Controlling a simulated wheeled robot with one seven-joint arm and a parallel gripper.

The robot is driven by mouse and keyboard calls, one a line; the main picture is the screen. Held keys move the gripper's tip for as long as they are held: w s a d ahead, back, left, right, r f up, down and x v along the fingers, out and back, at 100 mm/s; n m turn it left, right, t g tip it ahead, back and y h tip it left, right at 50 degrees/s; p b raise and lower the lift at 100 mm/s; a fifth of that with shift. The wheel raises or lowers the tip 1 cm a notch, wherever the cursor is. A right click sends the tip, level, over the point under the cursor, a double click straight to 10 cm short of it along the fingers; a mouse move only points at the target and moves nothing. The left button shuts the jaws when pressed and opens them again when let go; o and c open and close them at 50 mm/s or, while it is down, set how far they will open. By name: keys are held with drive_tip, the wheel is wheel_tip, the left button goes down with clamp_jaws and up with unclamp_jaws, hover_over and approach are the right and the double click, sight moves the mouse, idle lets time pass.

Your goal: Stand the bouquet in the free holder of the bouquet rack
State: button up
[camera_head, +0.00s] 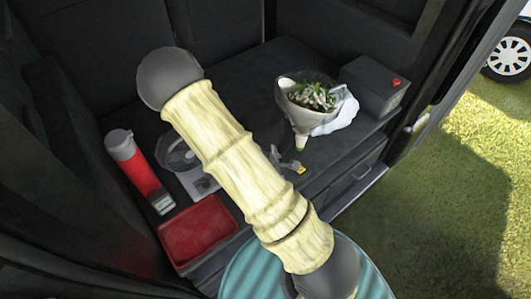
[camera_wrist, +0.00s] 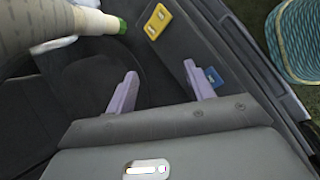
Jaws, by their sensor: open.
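The bouquet (camera_head: 314,97) has green and white flowers in a pale paper cone. It rests on the dark surface at the back right, its narrow end toward me. In the wrist view its pale wrap (camera_wrist: 40,25) and green stem end (camera_wrist: 118,25) are at the upper left. My gripper (camera_wrist: 163,87) is open, with nothing between its two lilac fingers. The stem end is beyond the fingers, apart from them. In the head view my gripper (camera_head: 286,160) is just below and left of the stem end, partly hidden by my arm. I cannot make out the bouquet rack in either view.
A grey box (camera_head: 376,85) with a red button stands right of the bouquet. A red flask (camera_head: 133,165) and red tray (camera_head: 198,228) are at left. A yellow object (camera_wrist: 157,20) lies near the stem end. A teal ribbed container (camera_head: 250,272) is in front.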

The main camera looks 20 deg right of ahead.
drive_tip(key=a+r+m, duration=0.1)
drive_tip(key=a+r+m+y, duration=0.1)
drive_tip(key=m, duration=0.1)
drive_tip(key=a+r+m+y, duration=0.1)
drive_tip(key=shift+s+a+r+g, duration=0.15)
drive_tip(key=shift+s+a+g, duration=0.15)
drive_tip(key=shift+s+g, duration=0.1)
drive_tip(key=s+a+r+m+y, duration=0.1)
drive_tip(key=s+r+m+y, duration=0.1)
drive_tip(key=r+m, duration=0.3)
drive_tip(key=s+a+r+m+y, duration=0.1)
drive_tip(key=s+r+m, duration=0.3)
drive_tip(key=r, duration=0.7)
drive_tip(key=shift+s+a+m+y, duration=0.2)
drive_tip(key=shift+a+m+y, duration=0.2)
drive_tip(key=shift+a+m, duration=0.35)
drive_tip(key=shift+r, duration=0.1)
drive_tip(key=c, duration=0.4)
drive_tip(key=shift+o, duration=0.2)
drive_tip(key=shift+d, duration=0.1)
drive_tip(key=shift+s, duration=0.1)
